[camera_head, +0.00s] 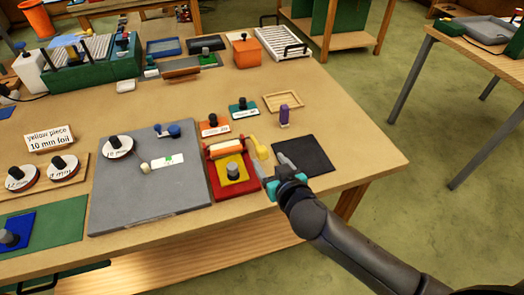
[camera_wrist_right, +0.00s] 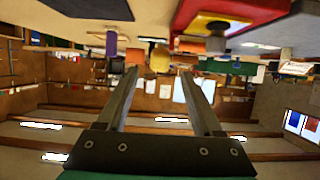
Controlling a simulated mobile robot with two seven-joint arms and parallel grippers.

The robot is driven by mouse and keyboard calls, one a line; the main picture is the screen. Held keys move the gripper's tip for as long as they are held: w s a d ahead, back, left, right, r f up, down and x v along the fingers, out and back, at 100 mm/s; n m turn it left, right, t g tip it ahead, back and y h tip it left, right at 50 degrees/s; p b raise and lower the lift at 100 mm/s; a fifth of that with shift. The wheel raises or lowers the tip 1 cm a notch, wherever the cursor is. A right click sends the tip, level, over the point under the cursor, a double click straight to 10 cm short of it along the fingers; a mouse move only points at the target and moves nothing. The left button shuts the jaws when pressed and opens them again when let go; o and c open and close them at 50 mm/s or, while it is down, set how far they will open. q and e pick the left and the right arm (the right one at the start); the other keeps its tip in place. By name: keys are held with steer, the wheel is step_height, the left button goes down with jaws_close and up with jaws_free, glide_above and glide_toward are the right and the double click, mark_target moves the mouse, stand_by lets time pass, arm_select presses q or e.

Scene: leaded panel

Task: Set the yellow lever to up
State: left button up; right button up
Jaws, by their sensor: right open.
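The yellow lever (camera_head: 260,149) is on the right side of a red press-like device (camera_head: 232,190) with an orange and white roller across its top. Its rounded end faces the front right; I cannot tell its exact setting. My right gripper (camera_head: 271,166) is open and empty, just in front of the lever, its fingers pointing towards it. In the right wrist view the lever's yellow end (camera_wrist_right: 160,60) shows between and just beyond the two fingertips (camera_wrist_right: 159,72), with no clear contact. My left gripper is out of view.
A black mat (camera_head: 308,158) lies right of the device, partly under my right gripper. A purple piece (camera_head: 284,115) stands behind it, near a shallow wooden tray (camera_head: 283,101). A grey board (camera_head: 130,190) lies left. The table's right edge is close and mostly clear.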

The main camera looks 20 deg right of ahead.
mark_target(264, 154)
steer(key=shift+b+x, duration=0.3)
steer(key=shift+x, duration=3.2)
jaws_close()
